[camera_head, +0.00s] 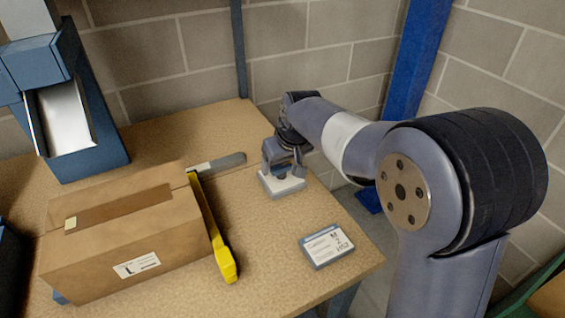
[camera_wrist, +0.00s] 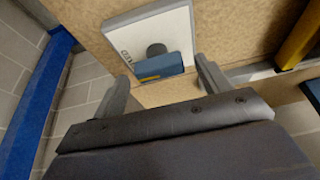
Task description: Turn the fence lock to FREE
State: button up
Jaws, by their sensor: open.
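The fence lock is a pale plate (camera_head: 283,184) on the tabletop, under my gripper (camera_head: 284,158) in the head view. In the wrist view the plate (camera_wrist: 178,27) carries a round dark hub and a blue handle (camera_wrist: 160,68) with a yellow mark. Small lettering runs along one edge of the plate, too small to read surely. My gripper (camera_wrist: 163,77) is open, one finger on each side of the blue handle. Whether either finger touches the handle, I cannot tell. The side of the lock facing the arm is partly hidden in the head view.
A taped cardboard box (camera_head: 125,235) sits on the left of the table, against a yellow bar (camera_head: 220,245). A grey bar (camera_head: 218,164) lies behind it. A labelled card block (camera_head: 326,246) lies near the front right edge. A blue chute (camera_head: 75,120) stands at back left.

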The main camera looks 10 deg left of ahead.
jog(key=shift+f, duration=0.2)
jog(key=shift+c, duration=0.2)
jog(key=c, duration=0.9)
jog(key=shift+c, duration=0.2)
